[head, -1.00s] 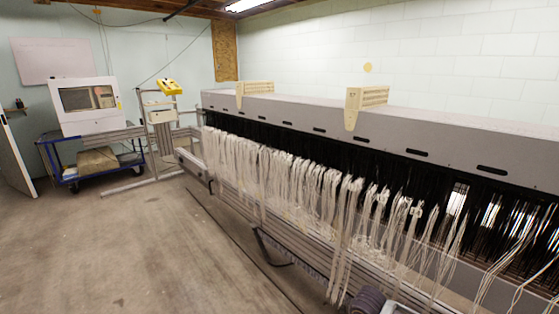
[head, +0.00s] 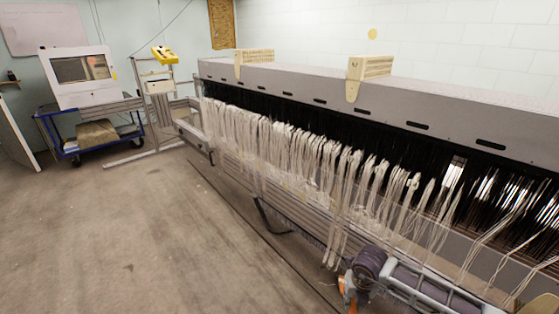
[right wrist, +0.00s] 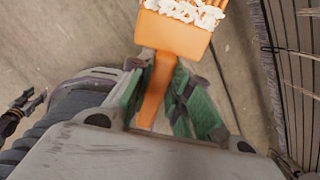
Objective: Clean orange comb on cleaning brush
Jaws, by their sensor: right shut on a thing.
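The orange comb (right wrist: 172,38) is in my right gripper. In the right wrist view the green-padded fingers of the right gripper (right wrist: 158,88) are shut on its handle. White fluffy lumps (right wrist: 186,11) sit along the comb's head, at the base of its teeth. In the head view my right gripper (head: 350,284) is low, in front of the hanging white yarn bundles, and a bit of orange shows at it. I cannot make out a cleaning brush in either view.
A long grey loom (head: 300,100) with hanging white yarns (head: 300,150) runs along the right side, close to my right arm. A blue cart (head: 60,130) with a monitor (head: 80,75) stands at the far left. The floor (head: 150,235) on the left is clear.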

